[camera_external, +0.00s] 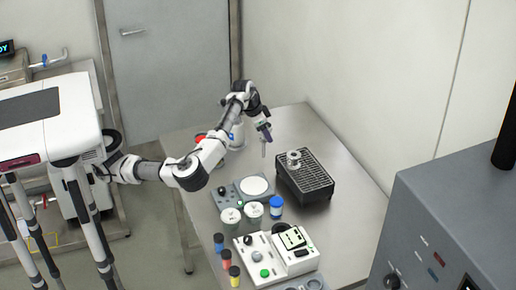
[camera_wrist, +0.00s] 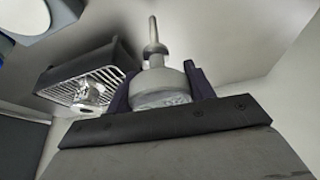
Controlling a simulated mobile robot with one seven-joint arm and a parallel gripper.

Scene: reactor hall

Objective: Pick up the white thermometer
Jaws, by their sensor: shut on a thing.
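My gripper (camera_external: 264,130) is above the steel table, to the left of the black rack. It is shut on a pale, whitish-grey thing with a narrow stem, which appears to be the white thermometer (camera_external: 264,150). The stem points down and its tip looks clear of the table. In the wrist view the thermometer (camera_wrist: 156,77) has a wide rounded body with a thin rod at its far end. My dark purple fingers (camera_wrist: 160,87) stand on both sides of the body. Its base is partly hidden by the dark gripper bar.
A black grated rack (camera_external: 305,178) with a metal fitting (camera_external: 293,157) on it stands close by. A plate device (camera_external: 255,186), jars, a blue-lidded pot (camera_external: 276,207) and a white instrument (camera_external: 275,255) crowd the front. A grey cabinet (camera_external: 440,220) stands right. The table's back is mostly clear.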

